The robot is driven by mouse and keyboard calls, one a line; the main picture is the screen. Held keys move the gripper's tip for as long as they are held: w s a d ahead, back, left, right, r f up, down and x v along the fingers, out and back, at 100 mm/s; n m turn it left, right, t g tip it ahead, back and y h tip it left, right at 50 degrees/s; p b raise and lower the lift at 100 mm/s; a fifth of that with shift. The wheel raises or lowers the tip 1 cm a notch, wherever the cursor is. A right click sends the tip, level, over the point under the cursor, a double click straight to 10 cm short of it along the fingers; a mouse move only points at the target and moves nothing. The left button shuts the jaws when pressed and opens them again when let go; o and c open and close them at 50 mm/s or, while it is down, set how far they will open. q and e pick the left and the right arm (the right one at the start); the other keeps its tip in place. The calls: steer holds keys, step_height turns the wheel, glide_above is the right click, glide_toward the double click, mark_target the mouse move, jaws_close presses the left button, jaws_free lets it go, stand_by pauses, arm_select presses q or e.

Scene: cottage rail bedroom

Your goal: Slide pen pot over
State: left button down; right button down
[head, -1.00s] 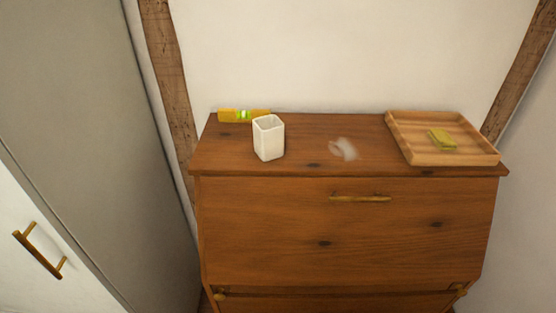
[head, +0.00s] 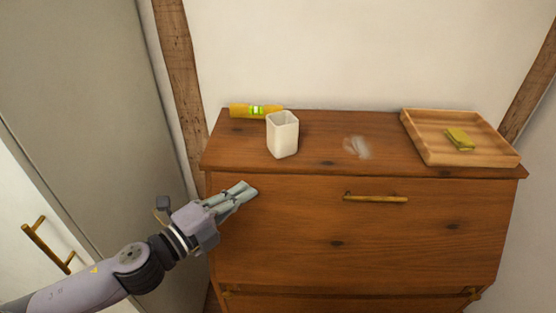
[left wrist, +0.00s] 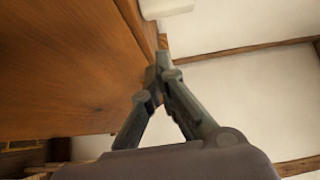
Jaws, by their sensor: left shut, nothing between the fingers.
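The white pen pot (head: 283,137) stands upright and looks empty on the left part of the wooden dresser top (head: 330,150). My left gripper (head: 249,190) is shut and empty, in front of the dresser's front face, below and left of the pot and apart from it. In the left wrist view its fingers (left wrist: 160,65) meet at the tips, and part of a white object, likely the pot (left wrist: 165,8), shows at the top edge. My right gripper is not in view.
A yellow spirit level (head: 254,111) lies behind the pot against the wall. A pale smudge (head: 357,147) marks the top right of the pot. A cabinet (head: 85,120) stands at the left.

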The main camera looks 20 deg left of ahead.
mark_target(282, 135)
arm_select(q)
steer(key=shift+m, duration=0.3)
steer(key=p+x, duration=0.2)
steer(key=x, duration=0.2)
steer(key=p+x, duration=0.1)
steer(key=x, duration=0.3)
steer(key=a+p+x, duration=0.1)
steer(key=p+x, duration=0.1)
steer(key=x, duration=0.2)
steer(key=shift+w+r+p, duration=0.15)
steer(key=shift+w+p, duration=0.15)
steer(key=shift+p, duration=0.05)
steer(key=shift+w+a, duration=0.2)
steer(key=shift+w, duration=0.35)
